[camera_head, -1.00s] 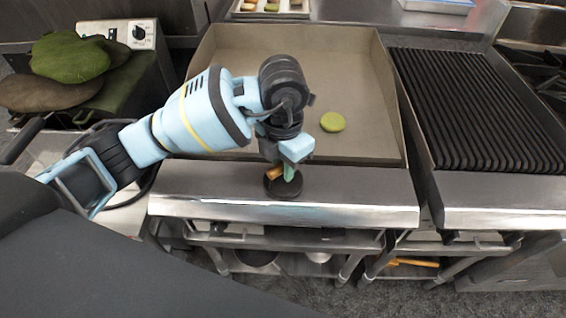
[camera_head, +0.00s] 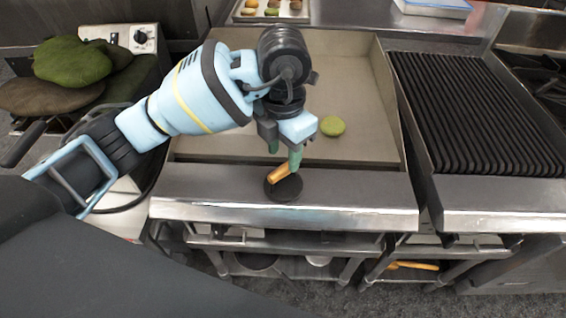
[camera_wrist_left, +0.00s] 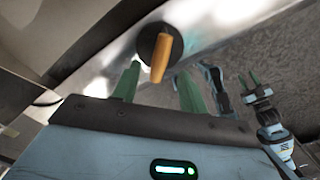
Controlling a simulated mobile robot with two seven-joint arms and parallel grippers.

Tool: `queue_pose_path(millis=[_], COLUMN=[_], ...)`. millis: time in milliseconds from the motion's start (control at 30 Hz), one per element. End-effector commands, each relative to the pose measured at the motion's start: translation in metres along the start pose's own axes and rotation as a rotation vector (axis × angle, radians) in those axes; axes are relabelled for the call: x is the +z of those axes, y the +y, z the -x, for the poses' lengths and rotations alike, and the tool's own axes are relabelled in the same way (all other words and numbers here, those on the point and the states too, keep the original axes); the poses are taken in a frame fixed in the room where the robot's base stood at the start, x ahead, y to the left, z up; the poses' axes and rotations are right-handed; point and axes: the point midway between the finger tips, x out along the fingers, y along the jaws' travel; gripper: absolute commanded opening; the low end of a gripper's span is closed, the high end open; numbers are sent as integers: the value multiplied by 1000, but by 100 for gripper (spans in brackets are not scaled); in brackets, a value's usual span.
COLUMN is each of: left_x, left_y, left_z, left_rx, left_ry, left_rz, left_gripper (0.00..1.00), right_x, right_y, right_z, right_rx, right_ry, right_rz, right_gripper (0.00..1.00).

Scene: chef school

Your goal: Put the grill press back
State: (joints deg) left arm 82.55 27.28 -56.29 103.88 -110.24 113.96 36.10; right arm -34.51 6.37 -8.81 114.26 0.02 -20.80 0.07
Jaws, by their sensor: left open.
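The grill press (camera_head: 284,188) has a round dark base and an orange-brown handle. In the left wrist view, the press handle (camera_wrist_left: 160,60) shows beyond and between the two open fingertips (camera_wrist_left: 158,72). My right gripper (camera_wrist_left: 249,82) shows small at the right of that view; I cannot tell how far its fingers are apart.
A green round patty (camera_head: 332,125) lies on the griddle plate (camera_head: 350,70). A ribbed black grill (camera_head: 480,110) stands to the right. Green and brown cushion-like items (camera_head: 70,65) sit at the left. A tray with small round pieces (camera_head: 270,17) is at the back.

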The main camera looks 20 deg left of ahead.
Motion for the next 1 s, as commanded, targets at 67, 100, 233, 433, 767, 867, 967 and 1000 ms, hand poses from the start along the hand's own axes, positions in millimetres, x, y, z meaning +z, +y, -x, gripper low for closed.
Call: queue_pose_path(millis=[67,100,233,433,767,867,967,1000], left_x=[1,1,0,0,0,0,0,0], left_y=[0,1,0,0,0,0,0,0], left_z=[20,27,48,64,65,65,65,65], left_rx=[3,4,3,1,-1,-1,-1,-1], left_ry=[-5,-6,-4,-1,2,2,2,2], left_rz=[0,1,0,1,0,0,0,0], left_gripper=[43,43,43,43,43,43,43,43], right_x=[-3,-4,-7,-10,-10,-10,-10,-10], right_y=[0,0,0,0,1,1,1,1], right_z=[2,2,4,5,5,5,5,5], right_rx=[1,1,2,2,3,3,3,3], right_ry=[4,6,10,15,15,16,16,16], right_rz=[1,1,1,2,2,2,3,3], right_gripper=[36,36,36,36,36,36,36,36])
